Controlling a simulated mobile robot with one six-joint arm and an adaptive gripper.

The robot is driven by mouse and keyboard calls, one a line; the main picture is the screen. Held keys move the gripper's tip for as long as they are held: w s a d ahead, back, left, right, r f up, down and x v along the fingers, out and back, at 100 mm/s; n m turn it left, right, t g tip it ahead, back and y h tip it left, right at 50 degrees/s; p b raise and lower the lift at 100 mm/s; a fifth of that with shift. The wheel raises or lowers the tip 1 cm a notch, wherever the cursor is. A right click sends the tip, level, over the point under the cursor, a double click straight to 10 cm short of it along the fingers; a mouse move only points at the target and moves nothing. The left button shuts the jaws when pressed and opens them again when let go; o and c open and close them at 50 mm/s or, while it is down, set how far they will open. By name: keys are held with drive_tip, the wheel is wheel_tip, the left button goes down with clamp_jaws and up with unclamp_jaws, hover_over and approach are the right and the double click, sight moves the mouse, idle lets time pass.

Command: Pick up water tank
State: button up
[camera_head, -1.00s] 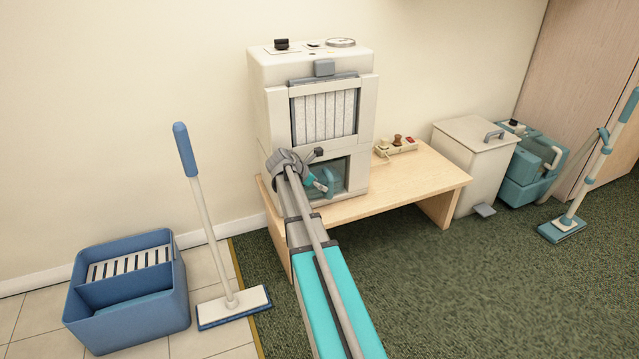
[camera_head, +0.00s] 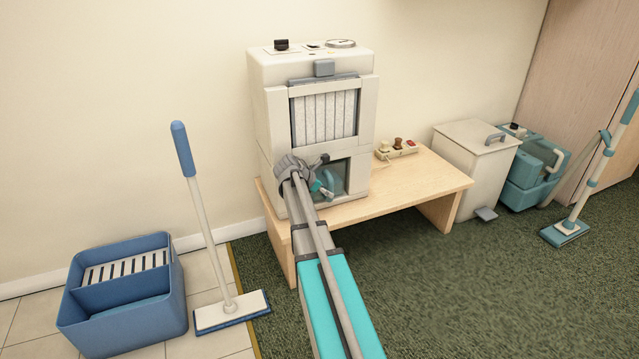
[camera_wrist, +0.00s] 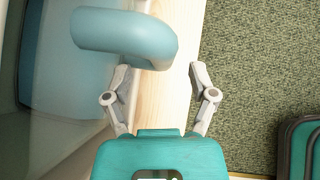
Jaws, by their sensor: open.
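The water tank is a translucent blue container (camera_wrist: 72,60) with a thick rounded blue handle (camera_wrist: 125,36). It sits in the lower bay of a cream dehumidifier-like machine (camera_head: 268,110); its handle (camera_head: 329,180) shows in the head view, while my arm covers part of the bay. In the wrist view my gripper (camera_wrist: 159,70) is open and empty. Its two fingers point at the handle's outer end. The left finger is close under the handle and the right finger is beyond its tip. I cannot tell whether the left finger touches it.
A blue mop bucket (camera_head: 125,330) and flat mop (camera_head: 200,215) are at the left. A cream bin (camera_head: 475,165) and teal cleaning machine (camera_head: 530,172) stand right. Green carpet is open in front.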

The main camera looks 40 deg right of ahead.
drive_tip(key=shift+b+x, duration=1.15)
drive_tip(key=shift+x, duration=0.75)
drive_tip(key=shift+s+a, duration=0.1)
drive_tip(key=shift+c, duration=0.3)
clamp_jaws()
